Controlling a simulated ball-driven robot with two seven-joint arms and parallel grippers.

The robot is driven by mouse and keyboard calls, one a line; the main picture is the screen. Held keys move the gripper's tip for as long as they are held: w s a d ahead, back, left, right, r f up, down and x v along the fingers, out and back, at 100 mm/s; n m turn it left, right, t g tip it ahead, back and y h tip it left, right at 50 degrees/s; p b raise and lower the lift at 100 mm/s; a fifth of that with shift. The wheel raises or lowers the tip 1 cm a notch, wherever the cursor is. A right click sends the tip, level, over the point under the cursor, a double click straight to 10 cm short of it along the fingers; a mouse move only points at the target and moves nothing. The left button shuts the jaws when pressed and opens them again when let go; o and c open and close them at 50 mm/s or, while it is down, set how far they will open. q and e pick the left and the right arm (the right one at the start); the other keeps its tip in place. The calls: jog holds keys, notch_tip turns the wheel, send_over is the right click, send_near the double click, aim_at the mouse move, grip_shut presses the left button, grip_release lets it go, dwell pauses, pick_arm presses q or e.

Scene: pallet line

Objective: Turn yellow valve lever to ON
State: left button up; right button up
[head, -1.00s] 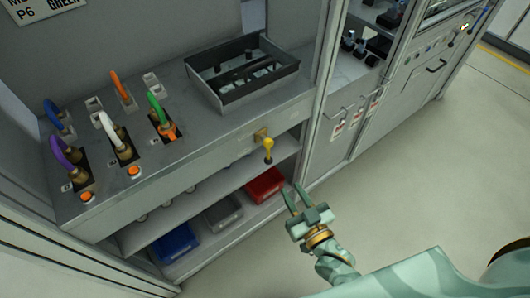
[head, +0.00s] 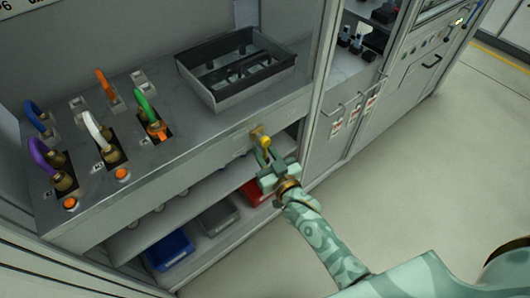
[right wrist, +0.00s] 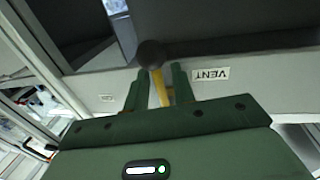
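The yellow valve lever (head: 264,141) sticks out from a brass mount on the front face of the workbench, just under its top edge. In the right wrist view the yellow lever (right wrist: 159,86) runs between my two fingers, with a dark round shape at its far end. My right gripper (head: 262,157) is at the lever from below, its fingers pointing up at the bench face. In the right wrist view the gripper (right wrist: 157,84) has one finger on each side of the lever, with gaps showing. My left gripper is out of view.
A VENT label (right wrist: 210,75) is beside the lever, upside down in the wrist view. A dark open tray (head: 235,100) sits on the bench top. Below is a shelf with a blue bin (head: 168,250), a grey bin (head: 219,217) and a red bin (head: 254,193).

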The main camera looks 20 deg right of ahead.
aim_at(271, 122)
grip_shut()
jog(key=shift+d, duration=0.1)
jog(key=d+n, duration=0.1)
jog(key=n, duration=0.2)
jog(key=d+r+n+t, duration=0.1)
jog(key=n, duration=0.2)
jog(key=w+d+n+y, duration=0.1)
jog(key=n, duration=0.2)
jog(key=shift+w+d+r+b, duration=0.1)
jog(key=shift+d+r+b, duration=0.1)
jog(key=shift+b, duration=0.2)
jog(key=n, duration=0.2)
jog(key=r+n+y, duration=0.1)
jog(key=n, duration=0.1)
jog(key=d+n, duration=0.1)
jog(key=shift+w+r+n+y, duration=0.15)
jog(key=shift+r+n+y, duration=0.2)
jog(key=shift+n+y, duration=0.05)
jog(key=shift+w+d+r+n+y+b, duration=0.15)
jog(key=shift+r+n+y, duration=0.3)
jog(key=shift+n, duration=0.85)
jog(key=shift+s+a+r+n+y+b, duration=0.2)
jog(key=shift+r+n, duration=0.35)
jog(key=shift+n, duration=0.75)
grip_release()
